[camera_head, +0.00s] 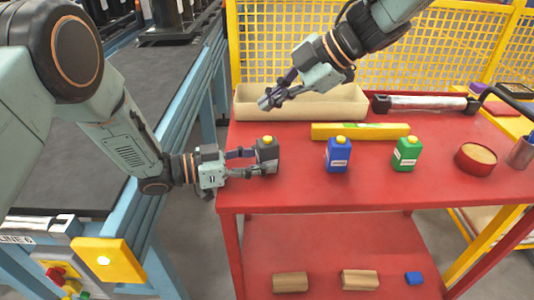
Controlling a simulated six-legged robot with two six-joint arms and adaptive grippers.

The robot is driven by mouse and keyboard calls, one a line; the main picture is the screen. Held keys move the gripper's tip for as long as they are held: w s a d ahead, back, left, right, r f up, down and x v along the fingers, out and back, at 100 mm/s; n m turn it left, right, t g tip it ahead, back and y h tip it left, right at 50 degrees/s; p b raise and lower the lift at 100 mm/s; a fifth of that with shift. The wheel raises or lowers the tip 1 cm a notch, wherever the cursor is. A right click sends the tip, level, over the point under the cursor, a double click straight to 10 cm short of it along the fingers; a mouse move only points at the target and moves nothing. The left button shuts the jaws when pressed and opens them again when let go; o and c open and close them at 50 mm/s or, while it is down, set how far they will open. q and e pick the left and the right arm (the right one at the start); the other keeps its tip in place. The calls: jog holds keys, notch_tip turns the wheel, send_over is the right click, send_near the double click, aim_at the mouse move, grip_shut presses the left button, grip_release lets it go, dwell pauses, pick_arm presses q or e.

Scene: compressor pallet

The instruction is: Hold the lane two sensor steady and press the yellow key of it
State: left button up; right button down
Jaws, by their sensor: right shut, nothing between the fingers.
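A dark grey sensor (267,150) with a yellow key on top (267,140) stands upright at the left end of the red table top. My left gripper (265,163) reaches in from the left, its fingers closed around the sensor's lower body, one behind and one in front. The front finger hides part of its base. My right gripper (266,102) is shut and empty, above the table and behind the sensor, apart from the key. A blue sensor (338,155) and a green sensor (406,154), each with a yellow top, stand to the right. No lane marking is readable.
The lower shelf (330,255) holds small blocks. A yellow mesh fence (280,55) stands behind.

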pick_arm(q)
jog(key=shift+o, duration=1.2)
jog(key=v, duration=1.2)
jog(key=shift+f, duration=0.1)
